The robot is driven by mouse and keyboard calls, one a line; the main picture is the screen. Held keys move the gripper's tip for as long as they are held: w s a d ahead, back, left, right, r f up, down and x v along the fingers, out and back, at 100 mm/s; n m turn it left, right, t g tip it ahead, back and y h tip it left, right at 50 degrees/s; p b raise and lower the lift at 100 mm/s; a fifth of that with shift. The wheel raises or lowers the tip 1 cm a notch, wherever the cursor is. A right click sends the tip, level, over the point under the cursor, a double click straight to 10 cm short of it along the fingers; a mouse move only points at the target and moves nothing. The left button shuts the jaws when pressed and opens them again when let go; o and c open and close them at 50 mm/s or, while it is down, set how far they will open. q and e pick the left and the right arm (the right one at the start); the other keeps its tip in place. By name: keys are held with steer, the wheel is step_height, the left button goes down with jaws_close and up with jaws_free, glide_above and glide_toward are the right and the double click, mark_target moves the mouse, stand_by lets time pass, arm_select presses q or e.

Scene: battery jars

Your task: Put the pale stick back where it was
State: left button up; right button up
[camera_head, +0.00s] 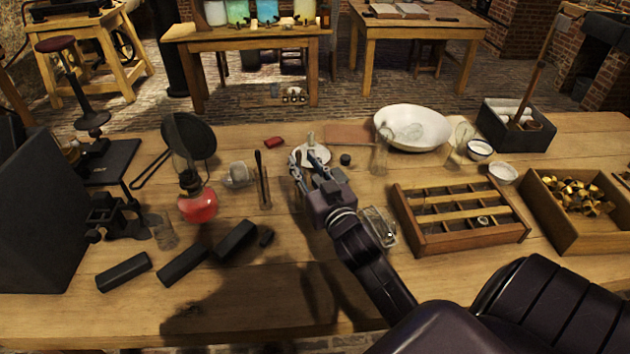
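My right gripper (309,160) reaches over the middle of the table. Its two fingers are spread apart, and I see nothing clearly held between them. Just beyond the fingertips is a small white dish (321,157) with a short pale upright piece (311,140) on it. I cannot tell whether that piece is the pale stick, or whether a finger touches it. Pale rolls or sticks (513,113) also lie in a dark box (491,131) at the right back. My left gripper is not in view.
A red-based oil lamp (198,207) and several black blocks (186,265) stand to the left. A wooden compartment tray (468,240), a white basin (425,118) and a crate of brassy pieces (541,222) are to the right.

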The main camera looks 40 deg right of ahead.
steer(key=b+v, duration=0.1)
steer(key=v, duration=0.7)
steer(key=shift+s, duration=0.25)
